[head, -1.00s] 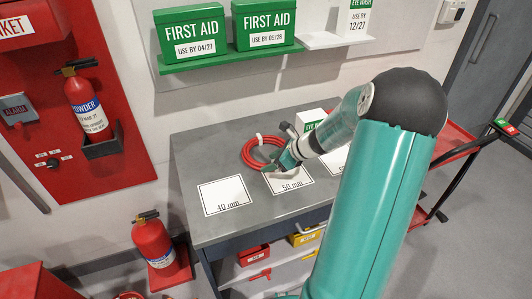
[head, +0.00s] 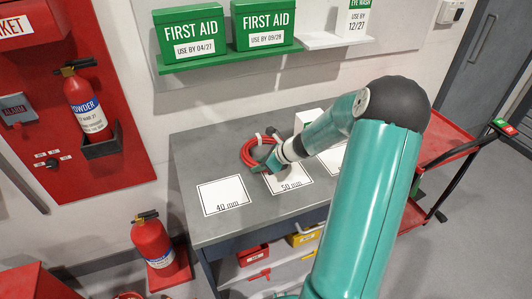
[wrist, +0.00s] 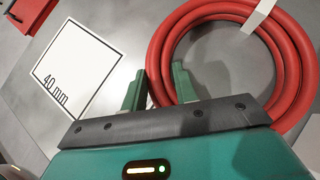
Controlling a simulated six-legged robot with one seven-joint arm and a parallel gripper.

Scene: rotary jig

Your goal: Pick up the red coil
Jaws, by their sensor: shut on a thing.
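The red coil (head: 246,152) lies on the grey workbench behind the 50 mm card; a pale tie shows on it. It fills the upper right of the wrist view as a thick red ring (wrist: 290,62). My gripper (head: 257,169) is at the coil's near side, low over the bench. In the wrist view my gripper (wrist: 158,88) has one finger outside the ring and one inside, shut on the near-left part of the tube. The fingers and gripper body hide part of the coil there.
A 40 mm card (head: 223,195) lies left on the bench, and a 50 mm card (head: 290,181) lies beside my gripper. A white box (head: 308,119) stands behind my wrist. A green shelf (head: 225,58) with first aid boxes hangs above.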

